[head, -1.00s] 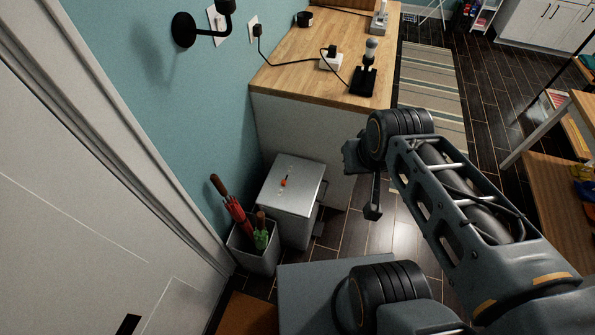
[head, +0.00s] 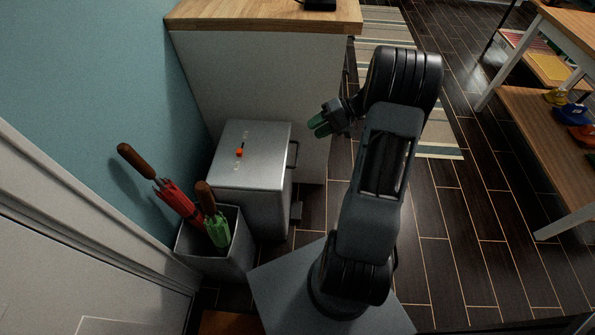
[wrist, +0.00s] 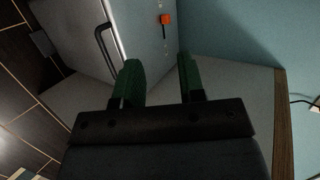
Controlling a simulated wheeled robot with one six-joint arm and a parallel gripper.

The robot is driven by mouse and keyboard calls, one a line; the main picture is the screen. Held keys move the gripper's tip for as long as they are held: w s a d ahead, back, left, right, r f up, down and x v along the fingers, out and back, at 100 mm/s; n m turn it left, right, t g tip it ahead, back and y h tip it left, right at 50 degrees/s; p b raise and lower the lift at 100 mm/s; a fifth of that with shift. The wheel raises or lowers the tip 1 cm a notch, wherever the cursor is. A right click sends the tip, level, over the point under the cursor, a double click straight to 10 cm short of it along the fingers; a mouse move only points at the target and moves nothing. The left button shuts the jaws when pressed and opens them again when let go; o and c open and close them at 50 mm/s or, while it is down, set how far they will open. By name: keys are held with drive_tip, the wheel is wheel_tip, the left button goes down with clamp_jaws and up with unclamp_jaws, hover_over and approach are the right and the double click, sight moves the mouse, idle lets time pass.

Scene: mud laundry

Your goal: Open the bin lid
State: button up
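The bin (head: 250,205) is a light grey box on the floor against the counter's end. Its flat lid (head: 262,140) is down, with a small orange piece (head: 239,152) on top. A dark bar handle (head: 293,155) is on its right side, and a grey pedal-like tab (head: 297,210) is low on that side. My gripper (head: 316,125), with green fingers, is right of the bin, apart from it. In the wrist view my gripper (wrist: 158,62) is open and empty, with the handle (wrist: 105,45) and orange piece (wrist: 166,18) beyond the fingers.
An umbrella holder (head: 240,262) with a red umbrella (head: 178,205) and a green one (head: 217,230) stands in front of the bin. The wood-topped counter (head: 250,14) is behind it. A wooden bench (head: 550,140) is at right. Dark floor (head: 450,215) lies clear between.

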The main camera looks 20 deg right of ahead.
sight(297, 152)
drive_tip(key=w+d+f+m+t+y+b, duration=0.1)
drive_tip(key=d+f+t+b, duration=0.2)
drive_tip(key=f, duration=0.5)
drive_tip(key=d+f+m+t+y+b, duration=0.1)
drive_tip(key=d+f+t+b, duration=0.1)
drive_tip(key=d+f+b, duration=0.45)
drive_tip(key=x, duration=1)
drive_tip(key=s+f+x, duration=0.1)
drive_tip(key=x, duration=0.4)
drive_tip(key=shift+a, duration=0.2)
drive_tip(key=shift+c, duration=0.4)
clamp_jaws()
